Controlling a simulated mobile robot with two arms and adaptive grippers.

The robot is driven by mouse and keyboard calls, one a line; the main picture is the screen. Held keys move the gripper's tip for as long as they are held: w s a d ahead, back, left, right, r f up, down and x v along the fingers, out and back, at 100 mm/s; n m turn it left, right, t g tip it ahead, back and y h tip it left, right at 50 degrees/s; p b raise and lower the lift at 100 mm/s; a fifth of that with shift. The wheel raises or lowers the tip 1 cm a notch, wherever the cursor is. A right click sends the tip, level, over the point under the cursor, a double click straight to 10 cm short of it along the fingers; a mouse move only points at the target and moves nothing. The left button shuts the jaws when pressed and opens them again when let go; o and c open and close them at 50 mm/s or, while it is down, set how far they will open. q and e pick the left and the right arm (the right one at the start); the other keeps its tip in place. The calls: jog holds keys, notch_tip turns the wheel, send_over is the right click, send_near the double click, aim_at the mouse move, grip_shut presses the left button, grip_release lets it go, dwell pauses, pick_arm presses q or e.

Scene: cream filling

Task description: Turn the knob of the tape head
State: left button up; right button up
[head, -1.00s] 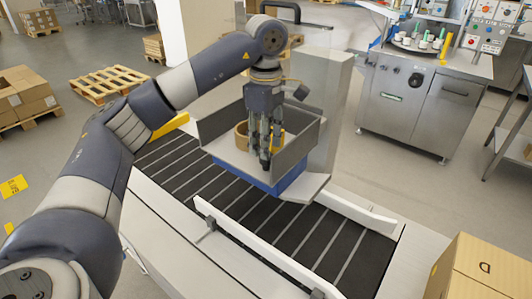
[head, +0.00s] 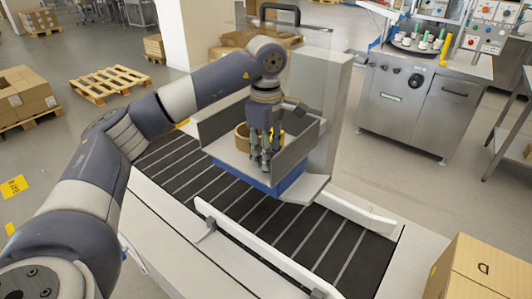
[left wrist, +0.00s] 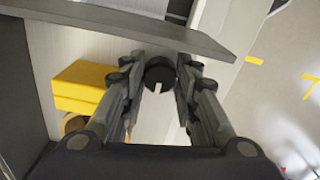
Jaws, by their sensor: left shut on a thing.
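The tape head (head: 215,128) is a grey open-topped housing with a blue base, standing over the conveyor. A tan tape roll (head: 241,137) and a yellow part sit inside it. The knob (left wrist: 160,74) is a dark round piece with a white mark, seen between my fingertips in the left wrist view. My left gripper (head: 265,162) points down into the housing. In the left wrist view my left gripper (left wrist: 162,80) is shut on the knob, one finger on each side. My right gripper is not in view.
The housing walls stand close around my left gripper; one grey wall (left wrist: 120,32) crosses the wrist view. A yellow block (left wrist: 82,86) lies left of the fingers. The conveyor (head: 330,235) with white guide rails is empty. A cardboard box (head: 470,280) stands at lower right.

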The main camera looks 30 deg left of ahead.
pick_arm(q)
jog(key=shift+n, duration=0.3)
jog(key=n, duration=0.3)
jog(key=shift+n, duration=0.3)
jog(key=n, duration=0.4)
jog(key=shift+n, duration=0.3)
jog(key=n, duration=0.4)
jog(key=shift+n, duration=2.5)
jog(key=o, duration=0.8)
